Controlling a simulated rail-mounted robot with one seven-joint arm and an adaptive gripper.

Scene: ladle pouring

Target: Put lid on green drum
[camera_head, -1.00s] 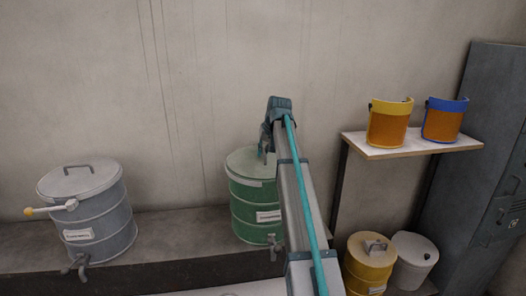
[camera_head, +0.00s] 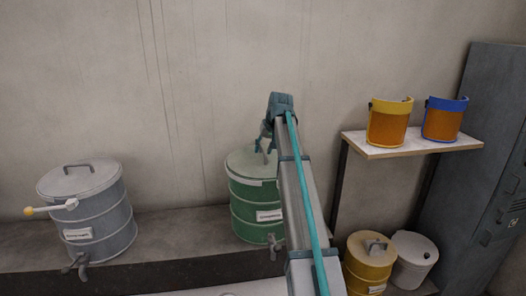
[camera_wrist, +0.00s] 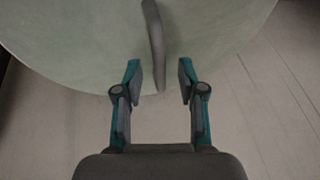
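The green drum (camera_head: 250,205) stands on the ledge, partly hidden behind my arm. Its pale green lid (camera_head: 242,164) lies on top of it and appears seated on the rim; my arm hides the right side. In the wrist view, the lid (camera_wrist: 75,45) fills the upper part, with its dark bar handle (camera_wrist: 155,35) running down between my fingers. My gripper (camera_wrist: 160,78) is open, with a finger on each side of the handle's near end and gaps showing. In the head view, my gripper (camera_head: 265,147) is just above the lid.
A grey drum (camera_head: 95,218) with a lid and a ladle (camera_head: 52,208) stands at left on the ledge (camera_head: 180,228). A shelf (camera_head: 375,150) with yellow and blue face shields is at right. A yellow drum (camera_head: 370,265), a white bin (camera_head: 415,262) and a grey locker (camera_head: 470,170) are also there.

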